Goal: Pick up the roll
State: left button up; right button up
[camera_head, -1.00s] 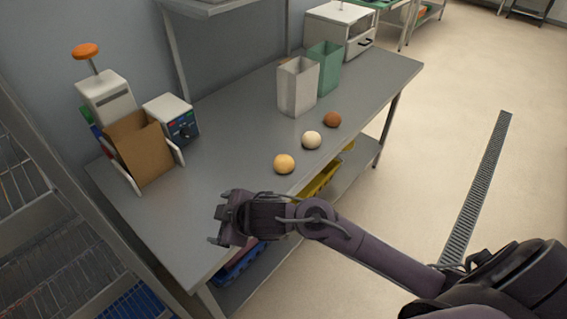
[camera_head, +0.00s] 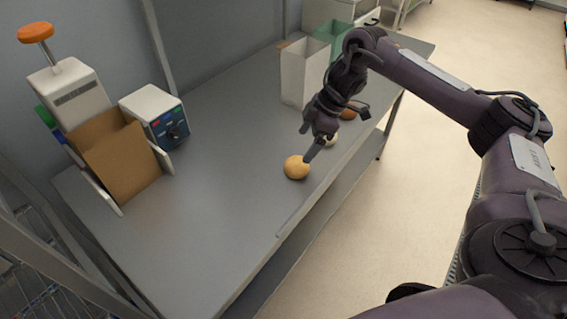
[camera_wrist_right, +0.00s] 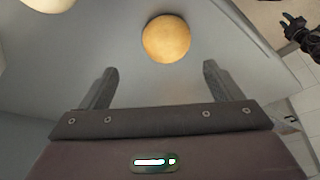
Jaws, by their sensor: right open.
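The yellow-tan roll (camera_head: 296,167) lies on the grey steel table near its front edge. It also shows in the right wrist view (camera_wrist_right: 167,39), a little beyond the fingertips and between their lines. My right gripper (camera_head: 312,147) points down just above and beside this roll; its fingers are open and empty in the wrist view (camera_wrist_right: 158,70). Whether a finger touches the roll is unclear. A pale roll (camera_head: 331,140) is partly hidden behind the gripper. A brown roll (camera_head: 349,114) lies farther back. A dark hand, apparently my left gripper (camera_wrist_right: 292,24), shows at the wrist view's right edge, jaws unclear.
A white bin (camera_head: 303,78) and a green bin (camera_head: 328,32) stand behind the rolls. The table's (camera_head: 195,205) near middle is clear.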

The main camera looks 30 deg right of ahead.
aim_at(299, 161)
jog(key=shift+w+d+f, duration=0.2)
jog(key=shift+w+f, duration=0.05)
jog(key=shift+w, duration=0.05)
jog(key=shift+s, duration=0.15)
jog(key=f, duration=0.1)
jog(key=a+f+p, duration=0.1)
jog(key=s+f+p, duration=0.1)
jog(key=shift+a+f, duration=0.2)
jog(key=shift+a, duration=0.15)
jog(key=x, duration=0.2)
jog(key=shift+w+f, duration=0.1)
jog(key=shift+f, duration=0.2)
jog(key=shift+a+f, duration=0.15)
jog(key=shift+f, duration=0.15)
pick_arm(q)
jog(key=shift+s+r, duration=0.65)
jog(key=shift+r, duration=0.25)
pick_arm(e)
jog(key=shift+w, duration=0.1)
jog(key=c, duration=1.1)
jog(key=shift+o, duration=0.2)
jog(key=shift+r, duration=0.15)
